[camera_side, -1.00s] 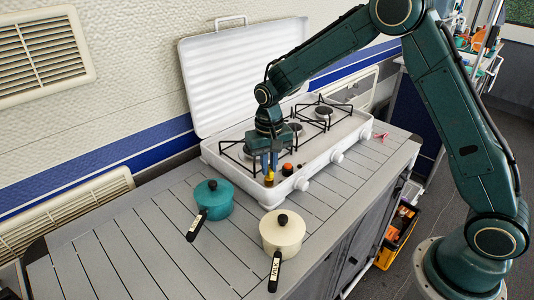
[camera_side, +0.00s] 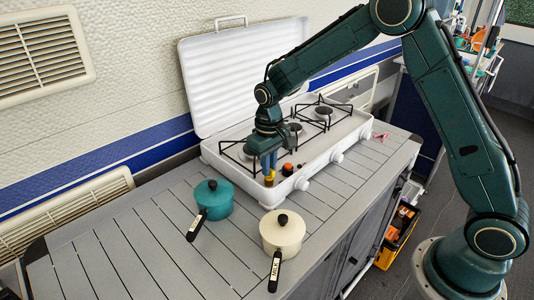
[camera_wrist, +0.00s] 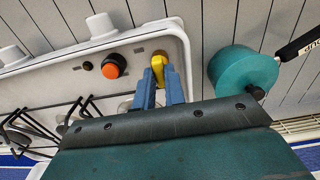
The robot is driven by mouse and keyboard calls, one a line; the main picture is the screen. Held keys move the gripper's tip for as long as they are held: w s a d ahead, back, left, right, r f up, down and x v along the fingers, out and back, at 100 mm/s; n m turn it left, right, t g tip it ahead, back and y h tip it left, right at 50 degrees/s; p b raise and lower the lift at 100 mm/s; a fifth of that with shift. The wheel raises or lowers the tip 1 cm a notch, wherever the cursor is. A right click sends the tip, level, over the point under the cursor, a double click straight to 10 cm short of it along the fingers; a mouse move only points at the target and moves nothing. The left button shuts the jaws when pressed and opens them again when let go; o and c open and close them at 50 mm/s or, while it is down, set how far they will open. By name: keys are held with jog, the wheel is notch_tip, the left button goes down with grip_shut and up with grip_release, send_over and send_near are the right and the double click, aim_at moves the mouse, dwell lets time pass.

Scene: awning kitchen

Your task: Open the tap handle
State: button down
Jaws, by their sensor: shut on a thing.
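The yellow tap handle (camera_side: 269,181) is at the front left corner of the white gas stove (camera_side: 321,158). In the wrist view the yellow handle (camera_wrist: 158,66) shows between the two blue fingers, partly hidden by them. My gripper (camera_side: 269,171) points down at the handle from above. In the wrist view my gripper (camera_wrist: 160,80) is shut on the handle, one finger on each side.
An orange-and-black knob (camera_side: 287,169) is just right of the handle. White burner knobs (camera_side: 302,183) line the stove front. A teal pot (camera_side: 213,199) and a cream pot (camera_side: 282,232) stand on the slatted counter. The stove lid (camera_side: 238,75) stands up behind.

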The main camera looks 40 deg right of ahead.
jog(key=c, duration=1.5)
grip_release()
jog(key=shift+o, duration=0.2)
jog(key=shift+r, duration=0.1)
notch_tip(320, 180, up, 14)
jog(key=shift+f, duration=0.2)
